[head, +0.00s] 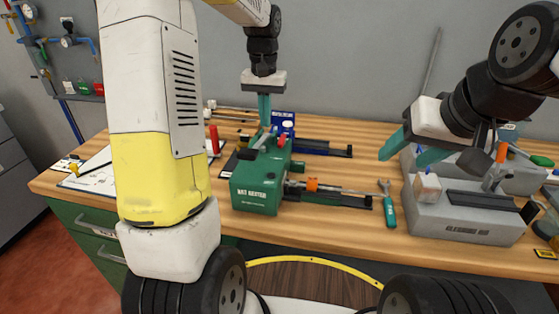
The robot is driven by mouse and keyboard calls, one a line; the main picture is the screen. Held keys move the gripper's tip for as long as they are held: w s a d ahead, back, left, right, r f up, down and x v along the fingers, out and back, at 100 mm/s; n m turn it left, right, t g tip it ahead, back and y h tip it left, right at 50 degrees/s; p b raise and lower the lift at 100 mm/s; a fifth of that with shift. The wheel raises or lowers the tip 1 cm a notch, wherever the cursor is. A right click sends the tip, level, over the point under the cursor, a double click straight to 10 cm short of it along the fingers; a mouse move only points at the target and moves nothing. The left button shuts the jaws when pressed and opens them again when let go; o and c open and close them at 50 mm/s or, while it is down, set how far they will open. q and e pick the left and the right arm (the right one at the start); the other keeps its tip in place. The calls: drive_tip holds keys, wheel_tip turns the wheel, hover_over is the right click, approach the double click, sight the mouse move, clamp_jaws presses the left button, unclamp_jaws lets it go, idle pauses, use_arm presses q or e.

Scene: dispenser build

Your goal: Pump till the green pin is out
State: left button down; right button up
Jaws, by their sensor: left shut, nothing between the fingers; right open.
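A green box-shaped dispenser (258,188) with white lettering stands on the wooden bench, with small red and white parts on its top. A narrow rod with an orange collar (312,185) extends from its right side over a dark rail. My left gripper (265,121) points straight down, shut and empty, at the dispenser's far top end. I cannot tell whether its fingertips touch the dispenser. My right gripper (408,152) is open and empty, above the bench near the grey kit block. I cannot make out a green pin; the small parts by the dispenser are unclear.
A grey kit block (465,218) with a pale cube (427,187) stands at the right. A green-handled tool (388,207) lies left of it. A blue box (282,122) and a second dark rail (325,149) are behind the dispenser. A red upright part (214,139) stands left.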

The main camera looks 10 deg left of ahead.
sight(265, 136)
use_arm(q)
drive_tip(key=shift+f, duration=1.65)
drive_tip(key=shift+s+f, duration=0.3)
drive_tip(key=shift+f, duration=0.55)
drive_tip(key=shift+w+r, duration=0.15)
drive_tip(key=shift+r, duration=0.35)
drive_tip(key=shift+w+r, duration=0.15)
drive_tip(key=shift+r, duration=0.6)
